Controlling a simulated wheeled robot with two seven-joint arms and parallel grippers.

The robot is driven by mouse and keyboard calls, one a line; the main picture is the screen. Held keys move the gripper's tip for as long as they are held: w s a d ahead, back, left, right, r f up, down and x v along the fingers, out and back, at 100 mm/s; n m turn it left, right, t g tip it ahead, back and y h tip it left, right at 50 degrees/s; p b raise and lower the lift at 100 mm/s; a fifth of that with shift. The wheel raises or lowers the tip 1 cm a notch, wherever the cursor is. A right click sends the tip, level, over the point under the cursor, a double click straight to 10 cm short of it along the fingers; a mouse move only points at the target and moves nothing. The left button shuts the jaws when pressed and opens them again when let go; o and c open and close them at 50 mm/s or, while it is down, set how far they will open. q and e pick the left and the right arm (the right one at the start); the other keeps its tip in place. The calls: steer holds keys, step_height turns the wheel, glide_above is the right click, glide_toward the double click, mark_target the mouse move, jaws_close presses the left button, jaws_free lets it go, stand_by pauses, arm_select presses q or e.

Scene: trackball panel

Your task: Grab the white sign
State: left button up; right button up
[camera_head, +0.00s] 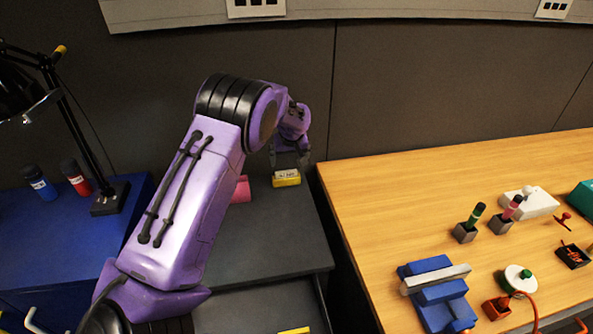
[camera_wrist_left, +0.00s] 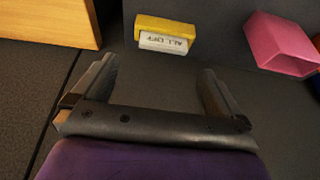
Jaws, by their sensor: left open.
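The white sign (camera_wrist_left: 163,43) has dark lettering that reads "ALL OFF" and appears upside down in the left wrist view. It sits against a yellow block (camera_wrist_left: 166,28). In the head view the white sign (camera_head: 286,174) shows on the yellow block (camera_head: 286,182), on the dark grey surface. My left gripper (camera_head: 290,158) is just behind it in the head view. In the left wrist view the left gripper (camera_wrist_left: 155,80) has its two fingers wide apart with nothing between them; the sign lies beyond the fingertips. My right gripper is not in view.
A pink open box (camera_wrist_left: 281,42) lies beside the sign; it is partly behind my arm in the head view (camera_head: 241,189). A wooden table (camera_head: 400,190) with several objects stands to the right. A black lamp (camera_head: 110,198) and two bottles stand on the blue surface at left.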

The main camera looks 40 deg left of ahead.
mark_target(286, 171)
arm_select(q)
steer(key=p+x, duration=0.2)
steer(key=x, duration=0.5)
steer(key=shift+a+f, duration=0.2)
steer(key=shift+f, duration=0.15)
steer(key=shift+w+a+f, duration=0.1)
steer(key=shift+a+f, duration=0.05)
steer(key=shift+f, duration=0.15)
steer(key=shift+a, duration=0.1)
steer(key=shift+s, duration=0.2)
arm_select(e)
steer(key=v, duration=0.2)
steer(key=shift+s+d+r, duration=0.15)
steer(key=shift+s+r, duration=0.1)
arm_select(q)
steer(key=shift+r, duration=0.1)
steer(key=shift+c, duration=1.2)
steer(key=c, duration=0.6)
